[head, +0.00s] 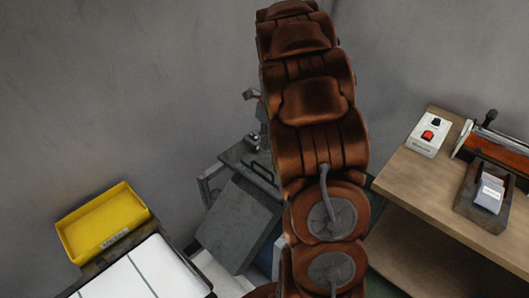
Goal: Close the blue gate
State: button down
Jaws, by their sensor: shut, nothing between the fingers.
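I cannot make out a blue gate in the head view. My brown jointed arm fills the middle of the picture and hides what is behind it. A grey machine (236,227) with a slanted panel and a dark handle stands behind and left of the arm, partly covered by it. A small grey lever-like part shows at the arm's left edge, and I cannot tell what it belongs to. My gripper is not visible.
A yellow tray (82,246) stands at the lower left, beside a white-topped surface (132,278) with dark lines. At right, a wooden table (425,195) bears a white control box (426,145) with a red button and a dark holder (468,205) with grey items. Grey walls stand behind.

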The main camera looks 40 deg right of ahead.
notch_tip(320, 180, up, 7)
jog(key=d+b, duration=0.1)
jog(key=shift+w+d+b, duration=0.15)
jog(key=shift+w+b, duration=0.05)
jog(key=shift+b, duration=0.1)
jog(key=shift+f, duration=0.1)
jog(key=s+a+n+g+h, duration=0.1)
jog(key=s+a+n, duration=1.1)
jog(key=a+n, duration=0.5)
jog(key=s+a+f+n, duration=0.2)
jog(key=s+a+n, duration=0.2)
jog(key=s+n, duration=0.3)
jog(key=s+a+f+n+h, duration=0.1)
jog(key=s+a+f+n, duration=0.1)
jog(key=s+n, duration=0.6)
jog(key=shift+s+a+f+n, duration=0.3)
jog(key=shift+a+n, duration=0.55)
jog(key=shift+n, duration=0.35)
